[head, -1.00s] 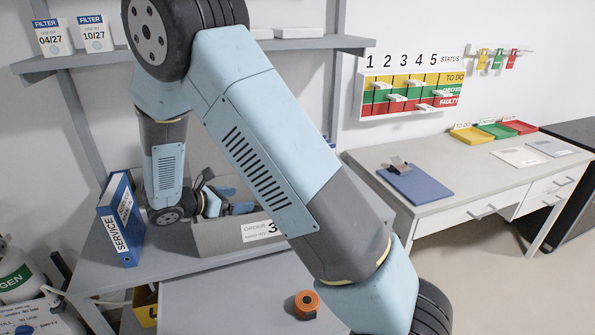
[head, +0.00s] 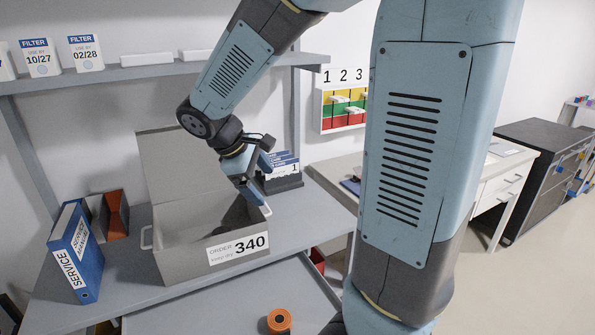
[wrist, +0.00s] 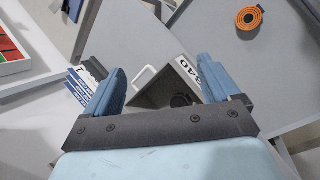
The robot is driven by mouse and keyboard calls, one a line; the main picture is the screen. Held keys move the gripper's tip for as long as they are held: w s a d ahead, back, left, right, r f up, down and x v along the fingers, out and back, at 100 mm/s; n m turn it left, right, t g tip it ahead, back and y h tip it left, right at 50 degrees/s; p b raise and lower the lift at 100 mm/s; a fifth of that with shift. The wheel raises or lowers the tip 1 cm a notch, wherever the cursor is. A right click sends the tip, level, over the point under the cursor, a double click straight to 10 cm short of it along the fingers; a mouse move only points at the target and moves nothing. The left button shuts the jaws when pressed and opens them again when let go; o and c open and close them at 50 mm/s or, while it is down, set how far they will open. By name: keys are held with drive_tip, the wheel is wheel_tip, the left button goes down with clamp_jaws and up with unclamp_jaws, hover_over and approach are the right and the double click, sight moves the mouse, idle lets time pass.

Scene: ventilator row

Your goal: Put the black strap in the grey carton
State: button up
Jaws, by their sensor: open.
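The grey carton (head: 180,262) stands open on the bench in the head view, its lid upright behind it and a label reading ORDER 340 on its front. Part of it also shows in the wrist view (wrist: 150,95). A small dark, rounded thing (wrist: 181,100) lies inside the carton; it looks like the black strap, coiled, and shows only faintly in the head view (head: 220,231). My gripper (head: 256,188) is over the carton's right end, pointing down. In the wrist view its blue fingers are apart with nothing between them (wrist: 162,75).
A blue service binder (head: 76,255) stands left of the carton. A holder with blue-and-white cards (head: 284,170) stands close behind my gripper on the right. An orange roll (head: 279,321) lies on the lower grey surface in front. A shelf (head: 150,73) runs above.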

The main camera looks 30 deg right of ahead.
drive_tip(key=s+d+r+m+t+y, duration=0.1)
drive_tip(key=s+r+m+t+y, duration=0.1)
drive_tip(key=s, duration=0.5)
drive_tip(key=s+d+r+m+t+y, duration=0.1)
drive_tip(key=s+r+m+t+y, duration=0.1)
drive_tip(key=s+r+m, duration=0.4)
drive_tip(key=shift+s+r+m+t+y, duration=0.3)
drive_tip(key=shift+s+r+m+y, duration=0.1)
drive_tip(key=shift+s+m+y, duration=0.55)
drive_tip(key=shift+c, duration=0.4)
